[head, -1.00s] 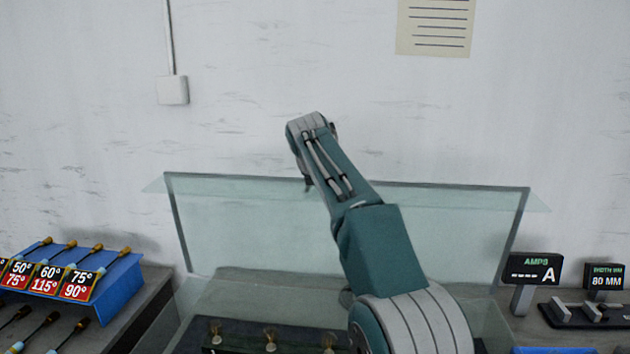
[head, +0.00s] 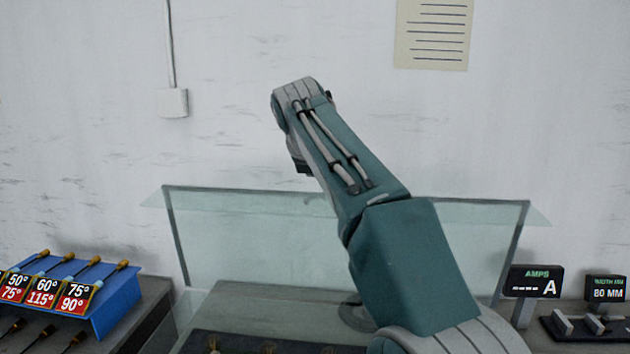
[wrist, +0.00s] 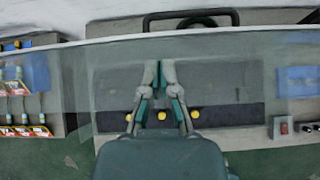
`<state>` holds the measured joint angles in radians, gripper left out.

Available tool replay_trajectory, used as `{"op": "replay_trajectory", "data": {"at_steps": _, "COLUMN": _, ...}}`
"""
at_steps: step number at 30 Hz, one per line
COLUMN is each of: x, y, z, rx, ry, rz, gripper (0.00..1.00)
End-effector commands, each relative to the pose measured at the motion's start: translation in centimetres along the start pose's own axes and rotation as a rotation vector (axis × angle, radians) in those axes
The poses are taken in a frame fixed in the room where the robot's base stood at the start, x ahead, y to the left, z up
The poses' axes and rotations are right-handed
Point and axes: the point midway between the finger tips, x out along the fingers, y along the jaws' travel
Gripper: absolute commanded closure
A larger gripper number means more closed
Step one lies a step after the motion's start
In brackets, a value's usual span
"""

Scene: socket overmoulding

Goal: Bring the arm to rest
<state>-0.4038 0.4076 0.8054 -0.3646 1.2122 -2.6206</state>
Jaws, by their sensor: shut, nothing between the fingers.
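My gripper (wrist: 160,75) shows in the wrist view with its two fingers together and nothing between them. It is above a grey bench with a dark strip (wrist: 240,113) that carries several yellow-topped pieces (wrist: 162,116). In the head view my arm rises from the lower right and leans up and to the left, in front of the wall. Its far end is above the top edge of a glass screen (head: 250,240). My gripper cannot be made out in the head view.
A blue rack (head: 118,302) with angle labels and brass-tipped tools stands at left. An amps display (head: 533,281) and a width display (head: 604,288) stand at right. The glass screen is close to the arm. The wall above is clear apart from a paper notice (head: 433,35) and a switch box (head: 172,102).

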Motion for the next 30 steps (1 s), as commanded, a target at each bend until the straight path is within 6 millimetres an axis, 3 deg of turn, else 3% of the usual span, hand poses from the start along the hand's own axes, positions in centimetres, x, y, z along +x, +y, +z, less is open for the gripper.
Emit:
{"op": "replay_trajectory", "data": {"at_steps": 5, "x": -1.6, "y": -3.3, "z": -1.5, "rx": 0.257, "ry": 0.029, "rz": -0.008, "gripper": 1.0}}
{"op": "replay_trajectory", "data": {"at_steps": 14, "x": -4.3, "y": -9.6, "z": -7.2, "rx": 0.869, "ry": 0.094, "rz": -0.05, "gripper": 1.0}}
{"op": "replay_trajectory", "data": {"at_steps": 23, "x": -6.6, "y": -15.0, "z": -15.4, "rx": 1.493, "ry": 0.138, "rz": -0.13, "gripper": 1.0}}
{"op": "replay_trajectory", "data": {"at_steps": 30, "x": -7.8, "y": -18.6, "z": -23.4, "rx": 2.001, "ry": 0.148, "rz": -0.22, "gripper": 1.0}}
